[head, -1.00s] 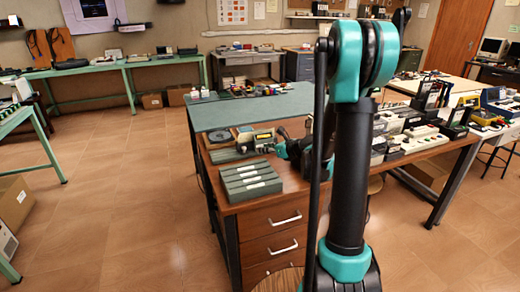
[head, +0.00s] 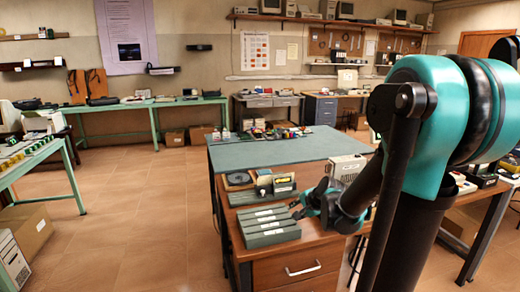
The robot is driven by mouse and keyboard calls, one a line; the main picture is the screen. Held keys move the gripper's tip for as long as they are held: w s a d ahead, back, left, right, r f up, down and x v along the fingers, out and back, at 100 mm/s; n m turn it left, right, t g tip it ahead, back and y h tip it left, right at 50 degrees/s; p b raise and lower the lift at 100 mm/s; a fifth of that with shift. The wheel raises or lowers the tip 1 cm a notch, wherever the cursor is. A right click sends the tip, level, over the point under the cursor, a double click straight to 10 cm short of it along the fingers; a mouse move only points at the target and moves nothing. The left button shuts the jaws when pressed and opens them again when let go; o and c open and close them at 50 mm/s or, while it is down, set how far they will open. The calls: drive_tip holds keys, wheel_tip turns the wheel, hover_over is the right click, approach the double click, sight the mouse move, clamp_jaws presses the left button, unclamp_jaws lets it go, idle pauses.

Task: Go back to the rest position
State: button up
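My teal and black arm fills the right side of the head view, with its elbow high at the upper right. The forearm reaches down and left over the desk. My gripper (head: 304,206) is at its end, small and dark, just right of the grey boxes with white labels (head: 266,229). Whether it touches them, and whether its fingers are apart or together, is too small to tell. I see nothing clearly held.
A pale box (head: 347,167) stands behind my forearm. Green-legged benches line the left and back walls. The tiled floor (head: 140,220) at left is open.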

drive_tip(key=s+d+n+g+h, duration=0.1)
drive_tip(key=s+d+n+h, duration=0.4)
drive_tip(key=s+n, duration=0.55)
drive_tip(key=s+f+n+g+y, duration=0.1)
drive_tip(key=s+f+g, duration=0.1)
drive_tip(key=s+f, duration=0.5)
drive_tip(key=s, duration=0.4)
drive_tip(key=shift+d+f+g, duration=0.25)
drive_tip(key=shift+d+g, duration=0.1)
drive_tip(key=shift+g, duration=0.05)
